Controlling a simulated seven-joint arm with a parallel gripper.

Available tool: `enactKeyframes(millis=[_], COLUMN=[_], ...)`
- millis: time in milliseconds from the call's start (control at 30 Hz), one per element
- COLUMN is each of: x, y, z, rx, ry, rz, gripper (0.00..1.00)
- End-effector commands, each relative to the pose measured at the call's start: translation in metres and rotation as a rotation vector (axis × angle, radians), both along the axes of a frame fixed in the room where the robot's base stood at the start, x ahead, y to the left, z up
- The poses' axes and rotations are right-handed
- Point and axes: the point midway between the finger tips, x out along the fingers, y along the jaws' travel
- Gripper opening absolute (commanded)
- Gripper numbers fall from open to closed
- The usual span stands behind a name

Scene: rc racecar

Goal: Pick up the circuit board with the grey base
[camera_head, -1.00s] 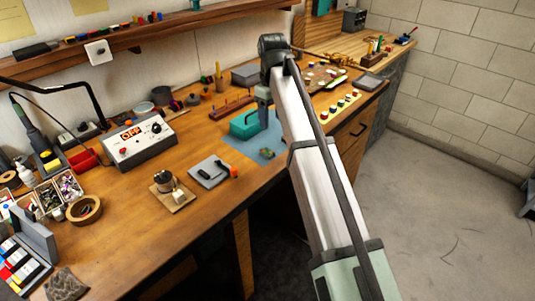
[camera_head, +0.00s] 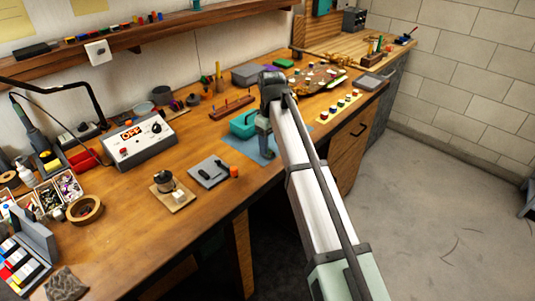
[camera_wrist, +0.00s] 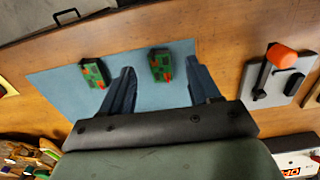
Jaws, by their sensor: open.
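Two small green circuit boards with red parts lie on a blue mat in the wrist view. One board (camera_wrist: 161,66) is between and just beyond the fingers of my gripper (camera_wrist: 160,70). The other board (camera_wrist: 93,73) is outside the fingers, to the left. Both have dark sides, and I cannot tell which has the grey base. My gripper is open and empty.
A teal box (camera_head: 243,124) stands at the mat's back edge. Left of the mat are a grey plate (camera_head: 209,178) with dark pieces and an orange cap (camera_head: 234,171). A power supply (camera_head: 140,139) stands further left. The bench's front edge is close to the mat.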

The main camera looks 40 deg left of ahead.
Motion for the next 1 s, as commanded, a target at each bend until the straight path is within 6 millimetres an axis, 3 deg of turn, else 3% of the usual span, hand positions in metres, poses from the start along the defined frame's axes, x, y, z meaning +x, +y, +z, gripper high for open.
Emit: enactKeyframes(millis=[233,533,1000], x=[0.001,0.002,0.002], y=[-0.001,-0.001,-0.001], z=[-0.033,-0.039,-0.038], rx=[-0.002,-0.001,-0.001], ry=[0.001,0.0,0.0], rz=[0.0,0.0,0.0], gripper=[0.62,0.62,0.17])
